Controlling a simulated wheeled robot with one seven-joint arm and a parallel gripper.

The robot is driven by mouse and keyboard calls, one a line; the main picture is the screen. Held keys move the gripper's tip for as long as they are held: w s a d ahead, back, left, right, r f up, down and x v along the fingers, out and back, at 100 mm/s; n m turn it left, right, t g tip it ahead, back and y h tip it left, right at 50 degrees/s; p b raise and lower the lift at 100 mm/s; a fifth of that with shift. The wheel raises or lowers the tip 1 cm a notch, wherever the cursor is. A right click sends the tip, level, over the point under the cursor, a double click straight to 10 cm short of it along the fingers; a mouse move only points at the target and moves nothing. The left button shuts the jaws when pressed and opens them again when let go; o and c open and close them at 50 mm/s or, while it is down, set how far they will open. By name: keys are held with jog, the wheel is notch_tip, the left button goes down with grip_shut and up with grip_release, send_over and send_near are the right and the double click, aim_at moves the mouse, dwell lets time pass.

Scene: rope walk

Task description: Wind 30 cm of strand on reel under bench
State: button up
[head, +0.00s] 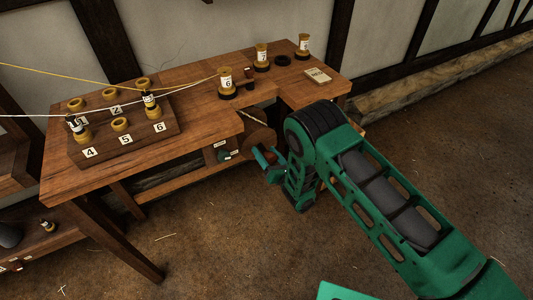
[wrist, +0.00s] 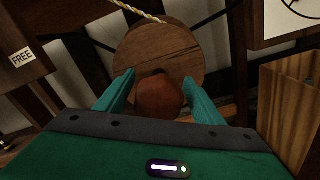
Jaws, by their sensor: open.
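The reel (head: 258,137) is a wooden disc under the right part of the bench (head: 200,115). In the wrist view, the reel (wrist: 150,42) fills the upper middle, and a pale twisted strand (wrist: 138,10) reaches its top edge. A rounded reddish-brown knob (wrist: 158,98) stands in front of the reel's lower part. My gripper (wrist: 160,80) is open, with one teal finger on each side of the knob; gaps show between knob and fingers. In the head view, my gripper (head: 265,157) is beside the reel, and the arm partly hides that area.
A numbered wooden block (head: 125,132) with rings and bobbins stands on the bench's left. Several bobbins and a small card (head: 318,76) are at the back right. Yellow and white strands cross above the left side. A "FREE" label (wrist: 22,57) is left of the reel. The floor (head: 220,240) in front is mostly clear.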

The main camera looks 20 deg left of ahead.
jog(key=shift+w+a, duration=0.1)
jog(key=shift+w, duration=0.05)
jog(key=c, duration=1)
jog(key=shift+c, duration=0.2)
jog(key=shift+m, duration=0.3)
